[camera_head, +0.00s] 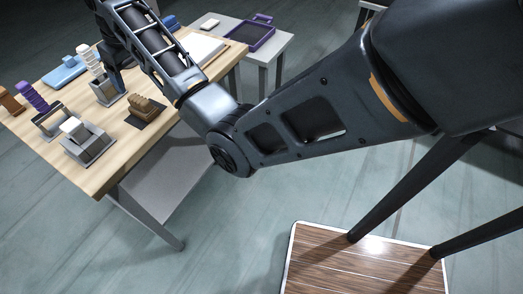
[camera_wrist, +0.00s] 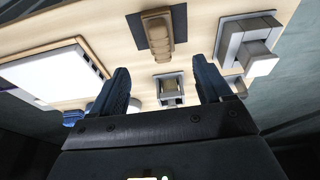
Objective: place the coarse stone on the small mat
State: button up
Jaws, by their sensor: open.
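A brown stepped block (camera_head: 142,104) rests on a small dark square mat (camera_head: 150,121) near the table's front edge. In the wrist view the block (camera_wrist: 157,33) lies on the mat (camera_wrist: 180,24), beyond my fingertips. The block may be the coarse stone; its texture is too small to tell. My gripper (camera_wrist: 162,75) is open, its two dark blue fingers apart with nothing held between them. A small grey open holder (camera_wrist: 170,91) shows in the gap, lower in the picture than the mat. In the head view my arm hides part of this holder (camera_head: 105,97).
A grey block-like stand with a pale block (camera_head: 88,147) is at the front corner. A grey frame (camera_head: 50,121), purple ridged piece (camera_head: 33,97), blue tray (camera_head: 66,74) and white slab (camera_head: 205,48) share the wooden table. A purple tray (camera_head: 250,35) sits on a side table.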

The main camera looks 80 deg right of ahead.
jog(key=shift+t+h, duration=0.4)
jog(key=shift+t, duration=0.3)
jog(key=s+a+f, duration=0.1)
jog(key=f, duration=0.2)
jog(key=s+a+f, duration=0.1)
jog(key=f, duration=0.1)
jog(key=s+a+f, duration=0.1)
jog(key=a+f, duration=0.1)
jog(key=f, duration=0.1)
jog(key=shift+s+f, duration=0.25)
jog(key=shift+f, duration=0.05)
jog(key=s+a+f+n+t, duration=0.1)
jog(key=s+a+f+t, duration=0.1)
jog(key=s+a+f, duration=0.5)
jog(key=s+a+n+t, duration=0.1)
jog(key=s+a+t, duration=0.45)
jog(key=s, duration=0.95)
jog(key=s+a+r+t, duration=0.1)
jog(key=s+a+r, duration=0.1)
jog(key=s+r, duration=0.3)
jog(key=s+a+r+t+y, duration=0.1)
jog(key=s+a+r, duration=0.2)
jog(key=s+r, duration=0.3)
jog(key=s+a+r+n+t, duration=0.1)
jog(key=s+a+r, duration=0.2)
jog(key=s+r, duration=0.3)
jog(key=shift+s+r+y, duration=0.25)
jog(key=shift+s+y, duration=0.05)
jog(key=shift+s, duration=0.4)
